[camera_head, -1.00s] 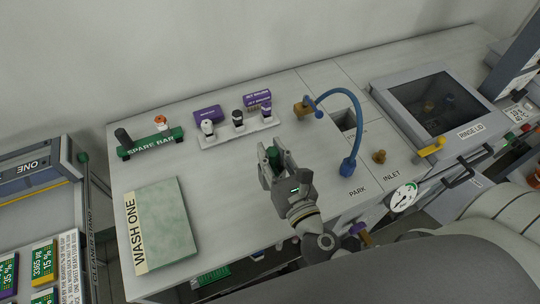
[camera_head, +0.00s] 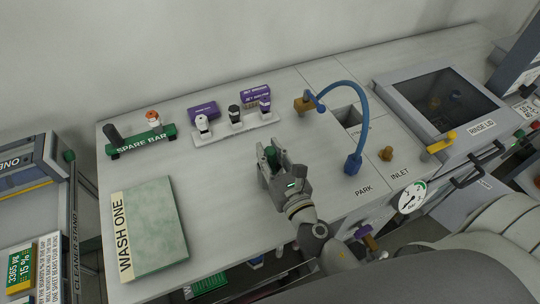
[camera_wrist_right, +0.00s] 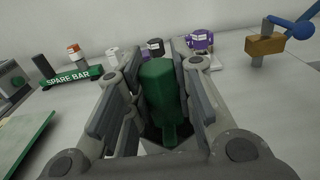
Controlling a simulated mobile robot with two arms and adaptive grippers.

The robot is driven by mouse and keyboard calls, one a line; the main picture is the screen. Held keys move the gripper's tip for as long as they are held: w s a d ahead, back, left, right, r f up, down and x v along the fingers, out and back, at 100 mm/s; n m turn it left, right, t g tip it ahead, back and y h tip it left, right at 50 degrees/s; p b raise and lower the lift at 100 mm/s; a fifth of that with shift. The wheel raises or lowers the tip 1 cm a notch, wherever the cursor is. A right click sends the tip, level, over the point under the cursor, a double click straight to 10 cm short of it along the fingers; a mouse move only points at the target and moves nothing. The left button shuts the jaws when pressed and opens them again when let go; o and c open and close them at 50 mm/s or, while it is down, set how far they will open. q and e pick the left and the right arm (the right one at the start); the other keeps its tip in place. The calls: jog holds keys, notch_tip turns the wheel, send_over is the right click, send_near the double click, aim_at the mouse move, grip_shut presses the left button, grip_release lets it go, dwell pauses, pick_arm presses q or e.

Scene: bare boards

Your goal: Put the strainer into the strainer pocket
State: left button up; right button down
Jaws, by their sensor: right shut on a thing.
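My right gripper (camera_head: 272,157) is shut on a dark green cylinder (camera_wrist_right: 158,88), which looks like the strainer. In the right wrist view it stands upright between the fingers, with a narrower part below. In the head view the gripper is over the bench, in front of the white rack and left of the blue hose; its height is hard to judge. The strainer pocket is not clearly identifiable; a dark rectangular opening (camera_head: 346,116) sits in the bench behind the hose. My left gripper is not in view.
A white rack (camera_head: 208,138) holds several bottles. The green spare bar (camera_head: 142,141) and a green WASH ONE board (camera_head: 157,228) lie left. The blue hose (camera_head: 356,120) arches at right, beside the brass inlet fitting (camera_head: 386,154) and rinse lid (camera_head: 440,100). Bench between board and gripper is clear.

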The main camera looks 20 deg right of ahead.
jog(key=shift+f, duration=0.1)
jog(key=c, duration=1.7)
grip_release()
jog(key=o, duration=0.5)
jog(key=shift+c, duration=0.2)
jog(key=shift+s, duration=0.1)
